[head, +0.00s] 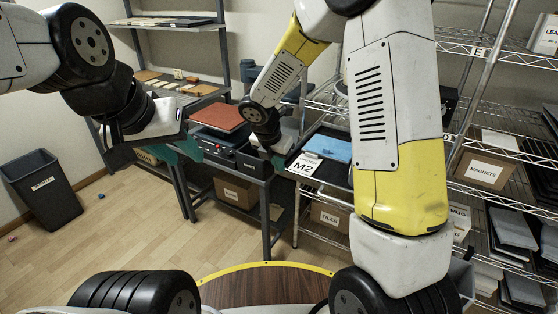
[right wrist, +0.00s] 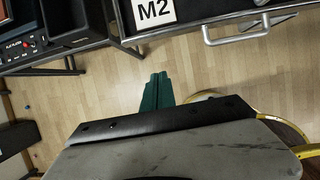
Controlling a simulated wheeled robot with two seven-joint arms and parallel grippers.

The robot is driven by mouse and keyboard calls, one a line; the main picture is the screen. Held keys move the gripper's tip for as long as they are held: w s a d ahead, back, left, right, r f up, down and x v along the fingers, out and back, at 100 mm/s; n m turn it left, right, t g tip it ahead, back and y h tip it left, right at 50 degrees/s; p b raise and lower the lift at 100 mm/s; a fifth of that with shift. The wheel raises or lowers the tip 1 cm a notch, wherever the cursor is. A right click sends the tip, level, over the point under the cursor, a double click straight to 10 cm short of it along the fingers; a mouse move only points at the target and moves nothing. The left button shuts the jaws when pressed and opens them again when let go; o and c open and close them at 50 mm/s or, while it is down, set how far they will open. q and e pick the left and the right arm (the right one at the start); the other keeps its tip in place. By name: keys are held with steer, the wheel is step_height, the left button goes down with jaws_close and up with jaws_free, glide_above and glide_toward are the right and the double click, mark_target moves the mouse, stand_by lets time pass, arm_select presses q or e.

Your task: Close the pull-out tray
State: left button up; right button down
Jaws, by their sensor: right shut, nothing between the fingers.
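A black box-like unit (head: 226,147) with a control panel stands on a dark table, with a reddish-brown flat board on top. Its panel with a red switch shows at the left of the right wrist view (right wrist: 30,43). A black tray-like part (right wrist: 72,18) sits beside that panel; I take it for the pull-out tray, standing out. My right gripper (head: 278,162) is beside the unit, toward the M2 table. In the right wrist view its green fingers (right wrist: 157,92) are shut and empty, over bare floor. My left gripper (head: 181,152) appears open and empty, left of the unit.
The M2 label (head: 305,164) marks a dark surface with a blue sheet (head: 328,148). A silver handle (right wrist: 236,31) sticks out there. A wire rack with boxes (head: 485,168) stands right. A dark bin (head: 42,190) is left; the floor between is mostly clear.

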mark_target(291, 173)
steer(key=w+d+f, duration=0.1)
steer(key=w+f, duration=0.1)
steer(key=f, duration=0.1)
steer(key=w+d+f, duration=0.1)
steer(key=f, duration=0.2)
steer(key=w+d+f, duration=0.2)
steer(key=f, duration=0.1)
steer(key=shift+w, duration=0.35)
steer(key=shift+w+d, duration=0.15)
steer(key=shift+w, duration=0.15)
steer(key=shift+w+d, duration=0.1)
